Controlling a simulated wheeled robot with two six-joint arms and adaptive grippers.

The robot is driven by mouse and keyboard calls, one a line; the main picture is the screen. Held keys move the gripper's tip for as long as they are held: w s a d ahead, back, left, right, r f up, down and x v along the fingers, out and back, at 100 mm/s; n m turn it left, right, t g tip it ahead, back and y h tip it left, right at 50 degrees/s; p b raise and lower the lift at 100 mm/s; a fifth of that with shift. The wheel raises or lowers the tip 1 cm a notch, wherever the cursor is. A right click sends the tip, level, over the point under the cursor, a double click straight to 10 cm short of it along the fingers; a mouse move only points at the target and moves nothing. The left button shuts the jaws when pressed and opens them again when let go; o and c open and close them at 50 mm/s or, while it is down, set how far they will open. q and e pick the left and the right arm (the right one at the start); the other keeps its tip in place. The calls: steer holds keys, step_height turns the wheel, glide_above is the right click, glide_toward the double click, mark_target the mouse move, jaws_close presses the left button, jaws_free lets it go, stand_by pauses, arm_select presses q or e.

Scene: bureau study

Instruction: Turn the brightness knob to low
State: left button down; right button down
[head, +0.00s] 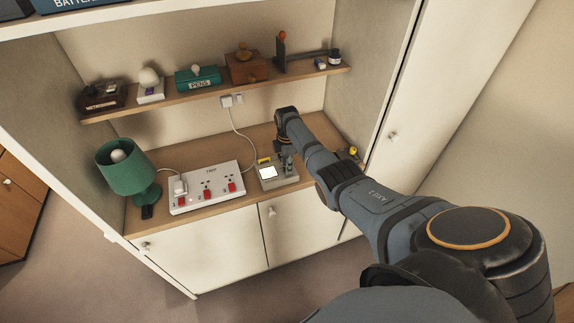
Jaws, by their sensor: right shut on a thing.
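A small beige box with a lit white panel (268,172) and a yellow part on top stands on the desk surface, right of the power strip. My right gripper (287,163) points down onto the right side of this box. It is shut on what appears to be the brightness knob, which the fingers hide. The knob's setting cannot be read. My left gripper is not in view.
A white power strip (208,187) with red switches and a green lamp (127,168) stand to the left. A shelf (215,94) above holds a pens box (197,78) and other items. A small yellow object (353,151) sits near the right wall.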

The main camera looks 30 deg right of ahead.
steer(key=c, duration=1)
jaws_free()
steer(key=shift+a, duration=0.1)
steer(key=shift+r, duration=0.1)
steer(key=shift+w+r, duration=0.1)
steer(key=shift+r, duration=0.25)
step_height(320, 180, up, 11)
steer(key=shift+r, duration=0.1)
